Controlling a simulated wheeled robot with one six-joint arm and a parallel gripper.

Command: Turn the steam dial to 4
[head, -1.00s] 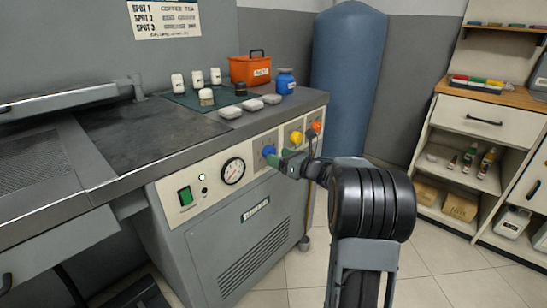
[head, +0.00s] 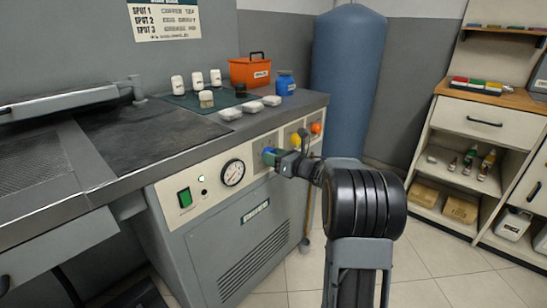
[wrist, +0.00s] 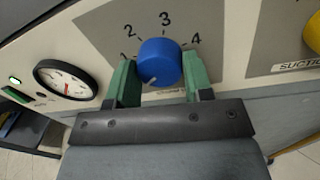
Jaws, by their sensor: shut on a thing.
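The blue steam dial (wrist: 160,62) sits on a grey plate on the machine's front panel, with the printed numbers 1 to 4 around its upper side. A small pale mark shows on the dial's lower left face, turned away from 4 and below the 1. My gripper (wrist: 158,80) has its green fingers on the left and right sides of the dial and is shut on it. In the head view my gripper (head: 270,157) reaches the panel from the right and mostly hides the dial.
A yellow knob (head: 295,139) and an orange knob (head: 316,128) are right of the dial. A pressure gauge (head: 232,172) and a green switch (head: 185,197) are to its left. Bottles and an orange box (head: 250,72) stand on the machine top.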

